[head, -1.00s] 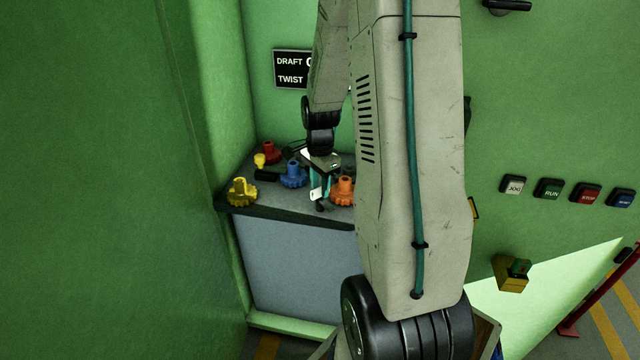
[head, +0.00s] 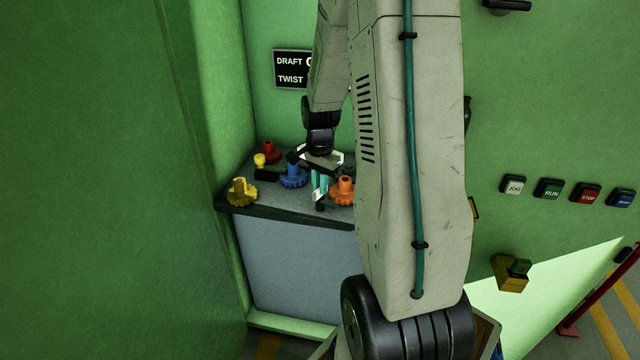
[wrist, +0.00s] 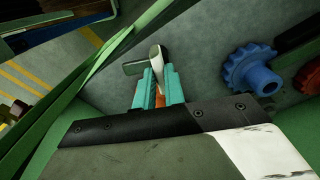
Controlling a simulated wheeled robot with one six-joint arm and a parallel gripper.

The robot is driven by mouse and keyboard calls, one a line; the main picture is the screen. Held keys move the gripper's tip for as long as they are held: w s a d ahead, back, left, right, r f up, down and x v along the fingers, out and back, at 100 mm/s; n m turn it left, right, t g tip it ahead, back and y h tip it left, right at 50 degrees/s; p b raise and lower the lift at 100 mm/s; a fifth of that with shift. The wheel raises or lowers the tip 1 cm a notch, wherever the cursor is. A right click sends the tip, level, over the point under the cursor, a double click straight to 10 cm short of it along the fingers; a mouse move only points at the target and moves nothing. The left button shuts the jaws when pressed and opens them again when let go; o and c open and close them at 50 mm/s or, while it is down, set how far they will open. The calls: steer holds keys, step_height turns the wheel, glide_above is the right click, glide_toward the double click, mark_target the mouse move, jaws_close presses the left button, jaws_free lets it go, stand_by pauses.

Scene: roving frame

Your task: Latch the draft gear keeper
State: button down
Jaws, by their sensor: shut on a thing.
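My gripper (head: 319,186) is over the front part of the grey bench top, between the blue and orange gear knobs, pointing down. In the wrist view its teal fingers (wrist: 158,86) are close together on a small pale metal piece (wrist: 157,56), which I take to be the draft gear keeper. The piece has a rounded end standing up past the fingertips and a flat grey tab (wrist: 135,68) out to the left. A bit of orange shows between the fingers. The base of the piece is hidden, so I cannot tell whether it is latched.
A blue gear knob (head: 293,175) is left of my gripper and an orange one (head: 343,192) right of it. Yellow (head: 242,191) and red (head: 269,151) knobs stand further left on the bench (head: 275,208). A partly hidden sign (head: 291,69) reads DRAFT and TWIST. Green walls close in the left.

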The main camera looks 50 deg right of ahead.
steer(key=n, duration=1.1)
steer(key=shift+n, duration=1.6)
steer(key=c, duration=1.5)
jaws_free()
steer(key=shift+r, duration=0.1)
step_height(320, 180, up, 8)
steer(key=shift+f, duration=0.15)
